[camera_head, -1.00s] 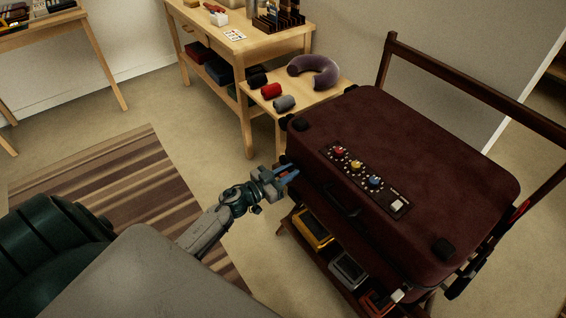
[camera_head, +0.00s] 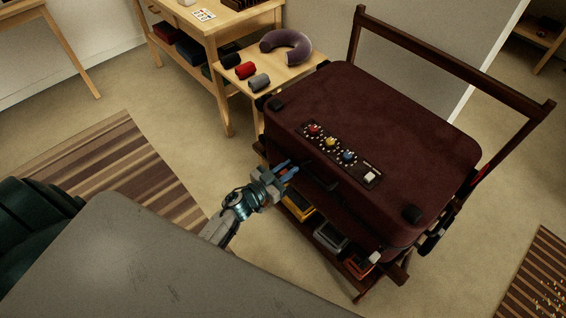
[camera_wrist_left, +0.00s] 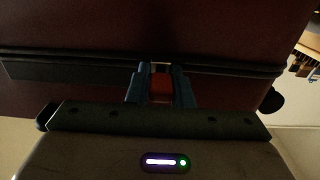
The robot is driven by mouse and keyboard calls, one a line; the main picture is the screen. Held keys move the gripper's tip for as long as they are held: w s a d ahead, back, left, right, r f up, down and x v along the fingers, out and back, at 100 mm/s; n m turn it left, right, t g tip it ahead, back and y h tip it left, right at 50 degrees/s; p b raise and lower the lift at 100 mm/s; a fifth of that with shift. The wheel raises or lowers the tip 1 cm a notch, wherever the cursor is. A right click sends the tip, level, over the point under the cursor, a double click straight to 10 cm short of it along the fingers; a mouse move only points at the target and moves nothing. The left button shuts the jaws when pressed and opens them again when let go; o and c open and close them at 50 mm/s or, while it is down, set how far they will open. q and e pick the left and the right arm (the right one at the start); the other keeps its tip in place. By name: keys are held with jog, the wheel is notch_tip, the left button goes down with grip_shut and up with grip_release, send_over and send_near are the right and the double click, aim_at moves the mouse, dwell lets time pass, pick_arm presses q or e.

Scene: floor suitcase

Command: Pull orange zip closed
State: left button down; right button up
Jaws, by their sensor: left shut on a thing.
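The dark red suitcase (camera_head: 400,130) lies flat on a wooden stand, with a dark zip seam along its side. My left gripper (camera_head: 287,174) is at the suitcase's front-left side, at seam height. In the left wrist view its blue fingers (camera_wrist_left: 161,92) are shut on the orange zip pull (camera_wrist_left: 161,87), in front of the dark seam (camera_wrist_left: 70,68). The pull is mostly hidden by the fingers in the head view. My right gripper is not in view.
A control panel with coloured knobs (camera_head: 340,153) is on the suitcase top. Boxes, one yellow (camera_head: 299,206), sit on the stand's lower shelf. A low table (camera_head: 290,78) with a purple neck pillow (camera_head: 287,44) stands behind. Bare floor and a striped rug (camera_head: 110,175) lie left.

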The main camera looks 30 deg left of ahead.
pick_arm(q)
jog(key=shift+s+d+f, duration=0.1)
jog(key=shift+s+f, duration=0.05)
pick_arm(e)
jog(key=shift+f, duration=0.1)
pick_arm(q)
jog(key=c, duration=1.4)
grip_release()
jog(key=shift+d, duration=0.1)
jog(key=shift+o, duration=0.4)
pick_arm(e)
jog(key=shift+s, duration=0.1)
pick_arm(q)
jog(key=shift+s+a, duration=0.2)
jog(key=shift+s, duration=0.2)
jog(key=b+v, duration=0.1)
jog(key=v, duration=0.9)
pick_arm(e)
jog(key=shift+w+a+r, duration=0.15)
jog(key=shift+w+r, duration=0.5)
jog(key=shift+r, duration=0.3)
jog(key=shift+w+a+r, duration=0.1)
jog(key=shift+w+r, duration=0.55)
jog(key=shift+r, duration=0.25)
pick_arm(q)
jog(key=shift+d, duration=0.1)
